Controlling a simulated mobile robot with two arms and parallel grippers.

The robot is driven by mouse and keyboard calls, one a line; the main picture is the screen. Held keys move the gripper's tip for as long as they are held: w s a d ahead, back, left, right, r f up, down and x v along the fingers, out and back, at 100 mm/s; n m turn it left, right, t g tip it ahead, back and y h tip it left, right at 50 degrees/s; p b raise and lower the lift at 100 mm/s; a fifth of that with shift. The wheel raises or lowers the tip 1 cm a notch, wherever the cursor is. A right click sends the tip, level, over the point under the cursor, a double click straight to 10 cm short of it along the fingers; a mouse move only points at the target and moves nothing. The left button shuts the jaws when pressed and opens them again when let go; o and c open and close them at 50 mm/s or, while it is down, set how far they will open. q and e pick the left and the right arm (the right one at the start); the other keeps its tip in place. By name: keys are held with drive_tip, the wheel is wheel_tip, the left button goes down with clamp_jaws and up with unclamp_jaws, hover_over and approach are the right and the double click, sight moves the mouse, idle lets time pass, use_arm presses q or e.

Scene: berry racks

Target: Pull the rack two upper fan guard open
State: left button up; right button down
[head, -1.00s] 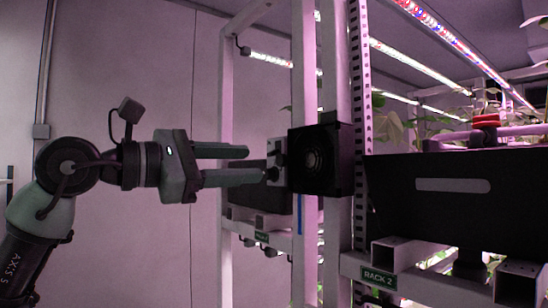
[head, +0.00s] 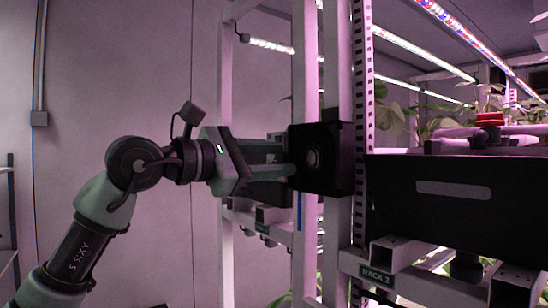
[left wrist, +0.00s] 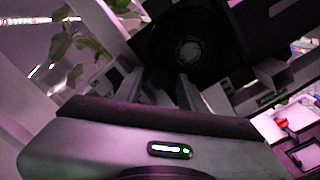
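The rack two upper fan guard (head: 323,158) is a black square housing with a round fan, fixed to a white post above the green RACK 2 label. Its round fan face (left wrist: 188,47) also shows at the top of the left wrist view. My left gripper (head: 287,157) is at the guard's left side, its fingers pointing right toward it. The fingers look apart in the left wrist view (left wrist: 157,90). They cover the pale bracket on the guard's left side, so I cannot tell whether they touch it. My right gripper is not in view.
A long black panel (head: 455,205) with a grey slot stands right of the perforated post (head: 362,80). The RACK 2 label (head: 376,275) is on the white beam below. Leafy plants (head: 390,122) and grow lights are behind.

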use_arm(q)
clamp_jaws()
idle(1.2)
